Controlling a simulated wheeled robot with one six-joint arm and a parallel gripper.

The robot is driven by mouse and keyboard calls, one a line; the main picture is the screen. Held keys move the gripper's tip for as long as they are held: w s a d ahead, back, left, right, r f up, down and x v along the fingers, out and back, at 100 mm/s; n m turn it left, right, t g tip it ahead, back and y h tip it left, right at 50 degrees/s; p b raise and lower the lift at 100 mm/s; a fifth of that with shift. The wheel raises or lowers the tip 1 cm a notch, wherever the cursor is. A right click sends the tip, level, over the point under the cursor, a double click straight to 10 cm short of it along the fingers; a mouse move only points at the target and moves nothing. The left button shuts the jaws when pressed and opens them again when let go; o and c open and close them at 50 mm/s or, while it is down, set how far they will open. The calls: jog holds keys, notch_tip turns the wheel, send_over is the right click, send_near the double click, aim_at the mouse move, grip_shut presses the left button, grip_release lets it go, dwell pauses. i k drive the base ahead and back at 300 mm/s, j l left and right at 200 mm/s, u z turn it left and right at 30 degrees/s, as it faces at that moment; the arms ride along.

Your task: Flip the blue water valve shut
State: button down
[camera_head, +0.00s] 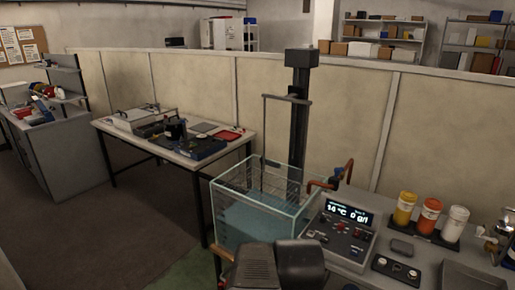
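A small blue valve handle (338,172) sits on a copper-coloured pipe (348,170) beside the right rim of a clear glass tank (262,205). The handle is small and dark here, so I cannot tell its exact angle. The pipe bends over toward the tank's right edge. The tank holds bluish water and a wire rack. Dark rounded parts of my arm show at the bottom centre, in front of the tank and bench. My gripper's fingers do not show.
A control panel (338,231) with a lit display stands right of the tank. Yellow, orange and white containers (430,215) stand farther right. A dark column (299,115) with a frame rises behind the tank. A cluttered table (220,155) is at left, with open floor before it.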

aim_at(337, 171)
jog(key=i+l, duration=0.15)
jog(key=i, duration=0.25)
jog(key=i+l, duration=0.15)
jog(key=i, duration=0.25)
jog(key=i+l, duration=0.15)
jog(key=i, duration=0.25)
jog(key=u, duration=0.05)
